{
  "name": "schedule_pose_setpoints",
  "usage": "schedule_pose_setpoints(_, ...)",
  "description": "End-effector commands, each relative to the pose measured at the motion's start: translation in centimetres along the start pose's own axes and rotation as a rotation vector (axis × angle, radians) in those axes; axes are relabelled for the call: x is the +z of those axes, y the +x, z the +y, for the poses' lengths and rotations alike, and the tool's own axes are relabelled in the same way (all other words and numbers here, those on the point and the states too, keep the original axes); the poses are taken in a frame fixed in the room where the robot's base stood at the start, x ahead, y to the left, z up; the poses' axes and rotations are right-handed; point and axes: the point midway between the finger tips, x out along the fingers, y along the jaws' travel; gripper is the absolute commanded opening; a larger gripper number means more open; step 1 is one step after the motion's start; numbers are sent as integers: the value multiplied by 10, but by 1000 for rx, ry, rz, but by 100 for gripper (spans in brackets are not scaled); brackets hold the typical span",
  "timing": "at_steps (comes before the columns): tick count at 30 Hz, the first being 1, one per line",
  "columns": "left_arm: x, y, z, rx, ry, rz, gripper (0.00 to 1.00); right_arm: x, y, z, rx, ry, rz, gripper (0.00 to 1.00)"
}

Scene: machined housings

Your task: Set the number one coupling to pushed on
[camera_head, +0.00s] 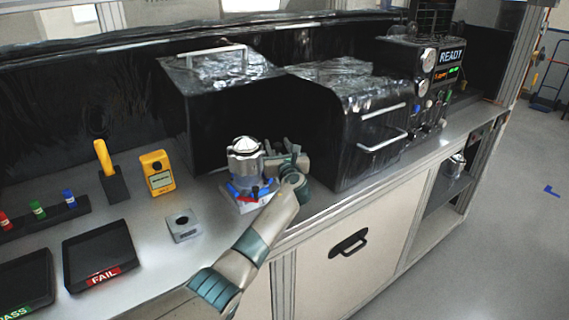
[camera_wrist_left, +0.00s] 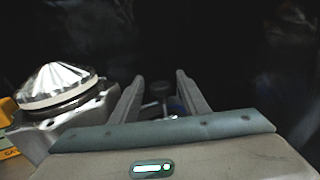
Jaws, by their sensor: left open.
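A silver machined housing (camera_head: 245,160) with a cone-shaped top stands upright on a light fixture block (camera_head: 236,204) on the bench. I cannot tell which part is the number one coupling. My left gripper (camera_head: 278,152) is open, just right of the housing. In the left wrist view the housing (camera_wrist_left: 57,88) is at the left, outside the jaws. A small dark knob-like part (camera_wrist_left: 161,90) with blue beside it shows between the open fingers (camera_wrist_left: 159,76); contact is unclear. My right gripper is not in view.
A black open-fronted enclosure (camera_head: 215,80) stands behind the housing and a black hooded machine (camera_head: 355,120) to the right. A yellow meter (camera_head: 157,172), a grey block (camera_head: 183,225) and a FAIL tray (camera_head: 97,256) lie to the left. The bench front edge is close.

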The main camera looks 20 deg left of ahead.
Motion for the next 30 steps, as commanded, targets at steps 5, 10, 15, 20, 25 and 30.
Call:
schedule_pose_setpoints(5, -1, -13, 0, -1, -2, -1, 41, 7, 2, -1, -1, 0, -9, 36)
schedule_pose_setpoints(10, -2, -34, 0, -2, -3, 0, 41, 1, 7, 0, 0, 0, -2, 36)
schedule_pose_setpoints(15, -3, -60, 0, -2, -3, 0, 41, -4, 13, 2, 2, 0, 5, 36)
schedule_pose_setpoints(20, -3, -88, 0, -2, -3, 1, 41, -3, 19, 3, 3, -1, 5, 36)
schedule_pose_setpoints(25, -4, -119, 1, -1, -3, 1, 41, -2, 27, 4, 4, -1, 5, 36)
schedule_pose_setpoints(30, -3, -147, 1, 0, -3, 1, 41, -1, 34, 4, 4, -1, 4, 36)
